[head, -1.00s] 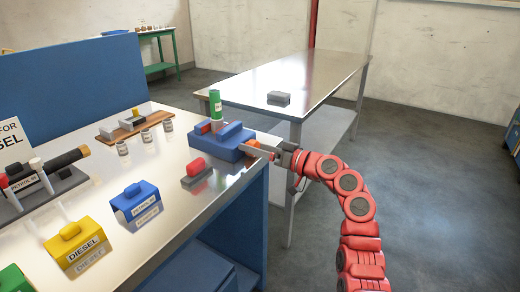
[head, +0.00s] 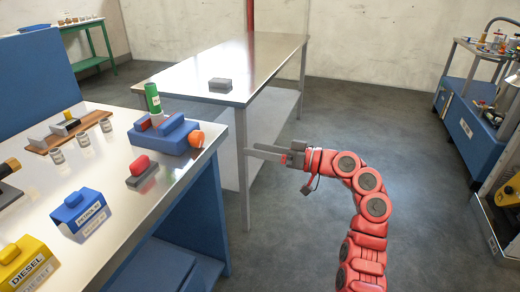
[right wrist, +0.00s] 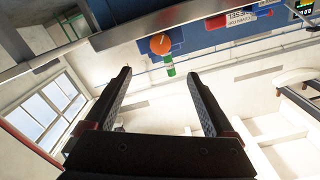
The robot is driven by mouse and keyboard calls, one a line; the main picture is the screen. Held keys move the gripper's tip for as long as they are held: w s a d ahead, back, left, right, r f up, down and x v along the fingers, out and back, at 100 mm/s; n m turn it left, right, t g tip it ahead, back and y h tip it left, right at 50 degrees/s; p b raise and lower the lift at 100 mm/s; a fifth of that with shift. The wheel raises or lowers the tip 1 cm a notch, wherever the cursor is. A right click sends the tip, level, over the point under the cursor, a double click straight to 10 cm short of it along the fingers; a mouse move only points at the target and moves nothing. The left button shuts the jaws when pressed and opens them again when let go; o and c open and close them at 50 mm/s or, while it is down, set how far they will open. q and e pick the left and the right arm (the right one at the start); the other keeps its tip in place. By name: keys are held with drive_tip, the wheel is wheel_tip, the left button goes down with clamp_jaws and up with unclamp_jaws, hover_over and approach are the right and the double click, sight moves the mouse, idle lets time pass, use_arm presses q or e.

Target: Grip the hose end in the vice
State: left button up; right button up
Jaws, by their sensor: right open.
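The blue vice (head: 178,134) stands on the near bench's far right corner, with an orange knob (head: 196,139) at its right end. A green cylinder (head: 152,97) with a pale label, perhaps the hose end, stands upright at the vice's jaws. It also shows in the right wrist view (right wrist: 169,66), below the orange knob there. My right gripper (head: 264,152) is open and empty, in the air to the right of the vice, apart from it. In the right wrist view nothing is between its fingers (right wrist: 160,76). My left gripper is not in view.
A grey block (head: 220,85) lies on the metal table (head: 262,62) behind. A red-topped block (head: 141,171), a blue PETROL 95 block (head: 78,208) and a yellow DIESEL block (head: 25,262) are on the near bench. A blue cart (head: 468,125) stands right. Floor between is clear.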

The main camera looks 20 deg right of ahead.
drive_tip(key=shift+d+f, duration=0.1)
drive_tip(key=n+b, duration=0.5)
drive_tip(key=b, duration=0.4)
approach(201, 139)
drive_tip(key=x, duration=1)
drive_tip(key=shift+s, duration=0.1)
